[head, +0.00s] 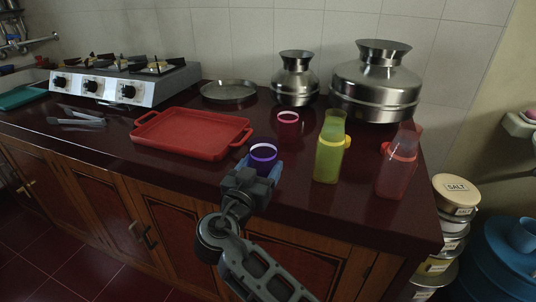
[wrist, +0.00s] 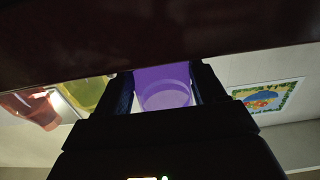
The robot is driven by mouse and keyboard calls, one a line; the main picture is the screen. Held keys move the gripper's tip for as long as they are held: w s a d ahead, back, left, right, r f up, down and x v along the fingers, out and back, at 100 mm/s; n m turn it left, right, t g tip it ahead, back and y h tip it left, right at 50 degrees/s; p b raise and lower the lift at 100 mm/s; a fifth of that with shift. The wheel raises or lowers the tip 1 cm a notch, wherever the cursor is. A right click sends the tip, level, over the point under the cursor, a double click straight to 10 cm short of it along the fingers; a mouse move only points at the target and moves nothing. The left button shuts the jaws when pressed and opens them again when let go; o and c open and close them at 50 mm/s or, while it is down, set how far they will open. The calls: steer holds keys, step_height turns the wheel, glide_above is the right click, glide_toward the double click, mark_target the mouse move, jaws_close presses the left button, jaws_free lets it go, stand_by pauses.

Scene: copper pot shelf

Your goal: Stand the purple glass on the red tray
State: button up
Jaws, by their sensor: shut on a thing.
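The purple glass (head: 263,153) is held in my gripper (head: 256,172) near the front edge of the dark red counter. The glass looks upright, with its rim facing up. In the wrist view the purple glass (wrist: 163,88) sits between the two dark fingers of my gripper (wrist: 165,95), which are shut on it. The red tray (head: 190,134) lies flat and empty on the counter, to the left of my gripper, with a handle at each end. I cannot tell whether the glass touches the counter.
A red glass (head: 288,126) stands behind the purple one. Steel pots (head: 376,90), a steel plate (head: 228,91), tongs (head: 76,119) and a stove (head: 125,82) are around the counter.

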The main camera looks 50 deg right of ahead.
steer(key=x, duration=0.4)
steer(key=shift+d+r+p, duration=0.1)
steer(key=shift+d+p, duration=0.15)
steer(key=shift+p, duration=0.05)
steer(key=shift+f+b, duration=0.25)
steer(key=shift+b, duration=0.1)
steer(key=o, duration=1.1)
steer(key=shift+r+p, duration=0.25)
steer(key=shift+p, duration=0.55)
